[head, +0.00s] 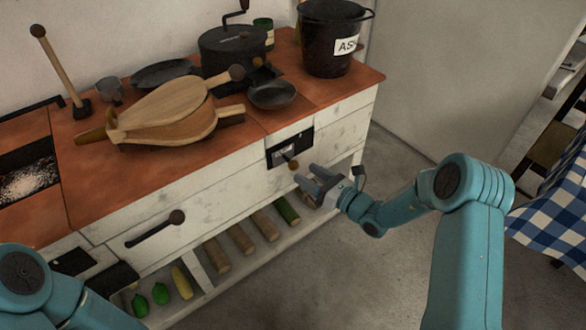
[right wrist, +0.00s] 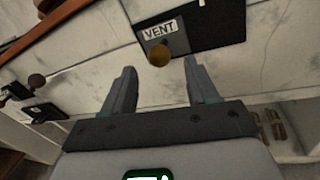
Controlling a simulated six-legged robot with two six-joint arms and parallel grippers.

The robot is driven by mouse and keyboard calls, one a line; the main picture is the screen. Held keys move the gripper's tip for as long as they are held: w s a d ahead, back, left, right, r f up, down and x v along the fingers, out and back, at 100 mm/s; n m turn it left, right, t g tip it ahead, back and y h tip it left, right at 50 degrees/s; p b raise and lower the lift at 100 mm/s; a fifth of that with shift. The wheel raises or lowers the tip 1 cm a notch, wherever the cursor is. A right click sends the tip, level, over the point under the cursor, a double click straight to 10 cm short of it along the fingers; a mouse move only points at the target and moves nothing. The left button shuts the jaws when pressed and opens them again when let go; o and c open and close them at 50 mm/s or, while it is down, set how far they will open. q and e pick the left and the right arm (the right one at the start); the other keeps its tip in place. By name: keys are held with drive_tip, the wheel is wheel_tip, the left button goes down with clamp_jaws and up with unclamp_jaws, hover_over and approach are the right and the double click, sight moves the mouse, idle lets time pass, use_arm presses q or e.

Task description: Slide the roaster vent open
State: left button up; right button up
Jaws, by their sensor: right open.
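The roaster vent (head: 282,150) is a dark panel with a small label and a brass knob (head: 293,164), set in the white front of the counter. In the right wrist view the vent plate (right wrist: 215,28) carries a white "VENT" label, and the round knob (right wrist: 159,55) sits just beyond and between my fingertips. My right gripper (head: 304,178) is open and empty, in front of the counter just below and right of the knob. It also shows in the right wrist view (right wrist: 159,75). My left arm shows at the lower left; its gripper is not clearly visible.
Wooden bellows (head: 165,118), a small pan (head: 272,95), a black roaster drum (head: 232,50) and a black ash bucket (head: 330,40) stand on the counter. A drawer handle (head: 155,228) sticks out at left. Logs (head: 240,238) lie on the shelf below.

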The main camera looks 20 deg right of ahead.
sight(293, 165)
drive_tip(key=b+x, duration=0.1)
drive_tip(key=x, duration=0.5)
drive_tip(key=shift+w+a, duration=0.15)
clamp_jaws()
drive_tip(key=w+d+b, duration=0.1)
drive_tip(key=w+d, duration=0.1)
drive_tip(key=d, duration=0.4)
